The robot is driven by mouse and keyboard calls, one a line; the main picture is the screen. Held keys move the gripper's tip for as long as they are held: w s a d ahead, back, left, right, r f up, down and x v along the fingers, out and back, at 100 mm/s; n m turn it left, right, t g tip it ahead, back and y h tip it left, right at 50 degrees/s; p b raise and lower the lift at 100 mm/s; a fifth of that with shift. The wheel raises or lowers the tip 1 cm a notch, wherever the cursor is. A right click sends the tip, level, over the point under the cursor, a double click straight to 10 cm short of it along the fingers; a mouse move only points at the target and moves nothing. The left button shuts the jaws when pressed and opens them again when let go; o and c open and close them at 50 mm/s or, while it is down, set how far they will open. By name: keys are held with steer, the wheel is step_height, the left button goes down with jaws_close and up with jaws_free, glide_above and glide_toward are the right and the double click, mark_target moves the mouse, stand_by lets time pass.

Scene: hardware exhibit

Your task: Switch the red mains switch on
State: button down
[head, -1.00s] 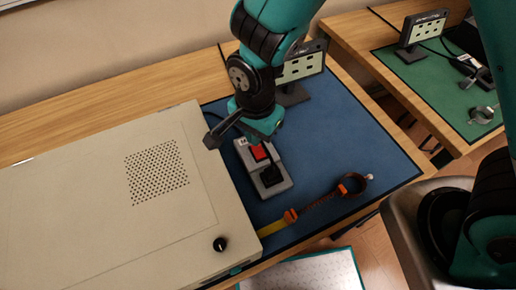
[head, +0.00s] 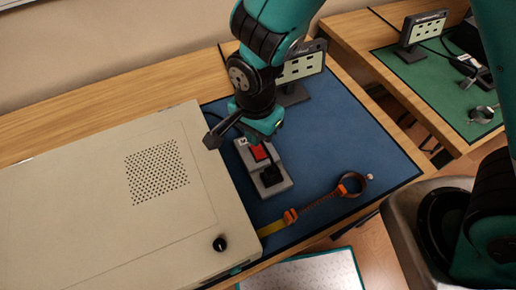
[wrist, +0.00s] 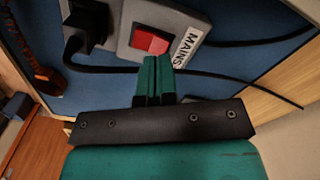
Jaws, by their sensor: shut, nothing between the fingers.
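The red mains switch (head: 258,152) is a red rocker in a grey socket box on the blue mat. In the wrist view the red rocker (wrist: 150,40) sits beside a white label reading MAINS (wrist: 187,46). A black plug (head: 271,176) is in the same box, with a cable from it. My gripper (wrist: 159,60) is shut and empty, its green fingertips together at the near edge of the rocker. I cannot tell whether they touch it. In the head view my gripper (head: 262,137) is just above the switch and partly hides the box's far end.
A large beige cabinet (head: 90,215) with a vent and black knob stands left of the box. A wrist strap (head: 318,203) lies on the blue mat (head: 345,130) to the right. A small display (head: 303,65) stands behind. The mat's right side is clear.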

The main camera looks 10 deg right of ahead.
steer(key=shift+f+b, duration=0.9)
steer(key=shift+f, duration=0.4)
stand_by(0.7)
step_height(320, 180, up, 7)
steer(key=p, duration=0.6)
steer(key=shift+r, duration=0.1)
stand_by(0.6)
steer(key=s+d+r+n+y, duration=0.1)
steer(key=s+d+r+n, duration=0.2)
steer(key=r+n, duration=0.2)
steer(key=s+d+r+n+y, duration=0.1)
steer(key=s+d+r+n, duration=0.2)
steer(key=r, duration=0.6)
steer(key=s+d+r+n+y, duration=0.2)
steer(key=s+d+r+n, duration=0.1)
steer(key=r+n, duration=0.4)
steer(key=shift+s+d+r+n, duration=0.4)
steer(key=shift+s+n, duration=0.1)
steer(key=shift+s, duration=0.2)
